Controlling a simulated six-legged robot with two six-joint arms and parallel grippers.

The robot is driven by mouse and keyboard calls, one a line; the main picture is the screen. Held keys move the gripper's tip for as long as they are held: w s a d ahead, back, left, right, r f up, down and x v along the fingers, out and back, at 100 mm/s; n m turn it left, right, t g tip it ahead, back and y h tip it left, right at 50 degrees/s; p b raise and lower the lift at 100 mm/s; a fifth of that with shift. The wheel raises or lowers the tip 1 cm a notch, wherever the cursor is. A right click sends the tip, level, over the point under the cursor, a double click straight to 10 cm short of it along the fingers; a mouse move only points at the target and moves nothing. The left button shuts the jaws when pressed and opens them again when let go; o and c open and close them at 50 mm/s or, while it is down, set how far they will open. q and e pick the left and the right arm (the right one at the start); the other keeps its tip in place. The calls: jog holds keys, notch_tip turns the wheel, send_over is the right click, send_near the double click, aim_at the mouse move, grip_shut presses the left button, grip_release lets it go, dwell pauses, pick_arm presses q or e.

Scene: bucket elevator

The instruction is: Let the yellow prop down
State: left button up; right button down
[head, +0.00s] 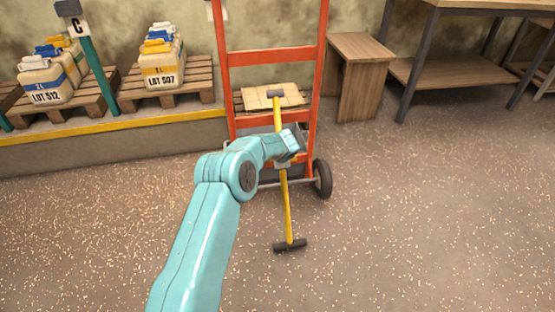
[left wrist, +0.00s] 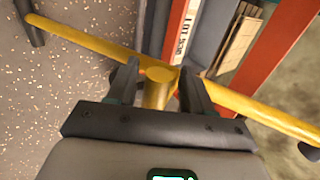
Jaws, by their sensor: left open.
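The yellow prop (head: 287,210) is a long pole standing in front of the orange hand truck (head: 318,85). Its black foot is on the floor and its black top end is in front of the truck's load. In the left wrist view the pole (left wrist: 88,40) runs across the picture, with a short yellow stub (left wrist: 157,92) sticking out towards me. My left gripper (head: 284,158) is at the middle of the prop. Its open fingers (left wrist: 160,82) are on either side of the stub. The gripper partly hides the prop's middle in the head view. My right gripper is not in view.
The hand truck stands upright on its wheels (head: 322,180), with a cardboard piece (head: 258,97) on it. Pallets with jugs (head: 162,68) stand on a raised ledge at the left. A wooden stand (head: 358,85) and a workbench (head: 450,72) are at the right. The front floor is clear.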

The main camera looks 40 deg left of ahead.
pick_arm(q)
jog(key=p+v, duration=0.4)
jog(key=v, duration=1.2)
jog(key=shift+d, duration=0.2)
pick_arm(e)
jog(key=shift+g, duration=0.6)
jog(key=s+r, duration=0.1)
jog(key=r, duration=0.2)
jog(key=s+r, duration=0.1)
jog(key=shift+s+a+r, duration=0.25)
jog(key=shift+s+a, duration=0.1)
pick_arm(q)
jog(key=shift+s+r, duration=0.1)
